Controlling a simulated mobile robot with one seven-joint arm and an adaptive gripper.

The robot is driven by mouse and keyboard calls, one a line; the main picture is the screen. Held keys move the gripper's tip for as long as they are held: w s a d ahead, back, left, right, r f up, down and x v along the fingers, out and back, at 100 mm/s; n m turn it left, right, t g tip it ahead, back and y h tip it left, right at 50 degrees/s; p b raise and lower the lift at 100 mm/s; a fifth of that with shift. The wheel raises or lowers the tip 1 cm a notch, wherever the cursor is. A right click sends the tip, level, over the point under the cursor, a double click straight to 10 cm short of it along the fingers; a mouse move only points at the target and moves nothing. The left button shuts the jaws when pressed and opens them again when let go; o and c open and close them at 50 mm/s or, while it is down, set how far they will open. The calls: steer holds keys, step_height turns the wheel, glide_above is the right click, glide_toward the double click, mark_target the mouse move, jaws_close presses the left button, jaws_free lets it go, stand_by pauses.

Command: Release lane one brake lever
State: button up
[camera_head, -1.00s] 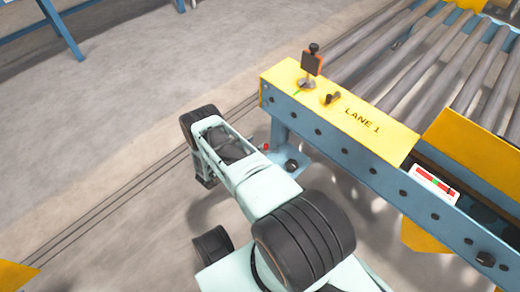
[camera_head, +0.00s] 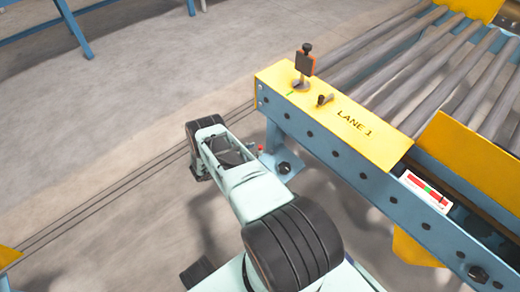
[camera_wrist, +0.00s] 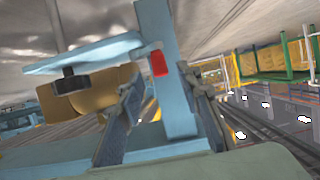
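The lane one brake lever (camera_head: 305,64) stands upright on the yellow plate (camera_head: 362,132) marked LANE 1. It has a dark knob on top, an orange-edged dark plate and a round metal base with a green mark beside it. My gripper is mostly hidden behind my own arm in the head view, low and left of the plate and apart from the lever. In the wrist view my gripper (camera_wrist: 165,115) shows two separated fingers with nothing held between them. The lever is not recognisable in the wrist view.
A short dark peg (camera_head: 325,99) stands beside the lever. The blue conveyor frame (camera_head: 345,180) and its foot plate (camera_head: 283,168) are close right of my arm. Rollers (camera_head: 400,80) lie behind. A red-green gauge (camera_head: 427,190) is on the frame.

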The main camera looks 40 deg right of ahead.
mark_target(259, 148)
steer(key=shift+b+x, duration=0.5)
steer(key=shift+x, duration=1.9)
jaws_close()
